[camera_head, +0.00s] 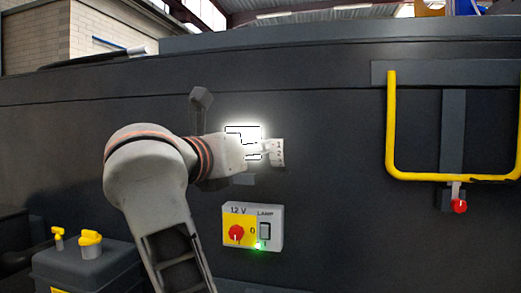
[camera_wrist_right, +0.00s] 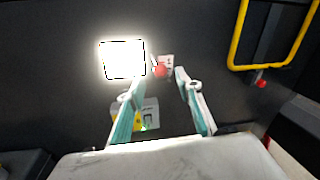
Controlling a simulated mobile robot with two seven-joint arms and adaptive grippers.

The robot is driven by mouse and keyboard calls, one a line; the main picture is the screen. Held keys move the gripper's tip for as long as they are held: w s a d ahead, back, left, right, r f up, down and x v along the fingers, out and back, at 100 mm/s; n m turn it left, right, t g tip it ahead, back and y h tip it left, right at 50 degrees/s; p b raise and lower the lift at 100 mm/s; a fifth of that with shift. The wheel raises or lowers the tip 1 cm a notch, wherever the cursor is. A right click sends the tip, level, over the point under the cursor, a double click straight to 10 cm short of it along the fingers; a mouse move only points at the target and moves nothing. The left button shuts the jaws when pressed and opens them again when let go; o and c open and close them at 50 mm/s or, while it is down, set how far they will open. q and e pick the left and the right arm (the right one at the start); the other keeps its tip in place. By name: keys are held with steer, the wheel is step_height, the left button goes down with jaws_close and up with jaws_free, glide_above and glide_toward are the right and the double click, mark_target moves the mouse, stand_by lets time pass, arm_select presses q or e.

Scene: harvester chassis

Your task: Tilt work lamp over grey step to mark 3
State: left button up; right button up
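The work lamp (camera_head: 243,133) glows white on the dark chassis wall; its lit face also shows in the right wrist view (camera_wrist_right: 122,60). A pale scale plate (camera_head: 278,152) with numerals stands just right of it. A red knob (camera_wrist_right: 160,69) sits between lamp and plate in the wrist view; the head view hides it behind my gripper. My right gripper (camera_wrist_right: 159,80) is open, its fingertips either side of and just below the knob in the picture. Contact cannot be told. Glare hides the lamp's exact tilt and the mark it is at. My left gripper is out of view.
Below the lamp is a switch box (camera_head: 252,227) with a red rotary knob, a lamp rocker and a lit green light. A yellow handrail (camera_head: 391,125) and another red knob (camera_head: 459,206) are at the right. A dark box with yellow caps (camera_head: 90,262) stands lower left.

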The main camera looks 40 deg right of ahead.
steer(key=shift+x, duration=2.6)
jaws_close()
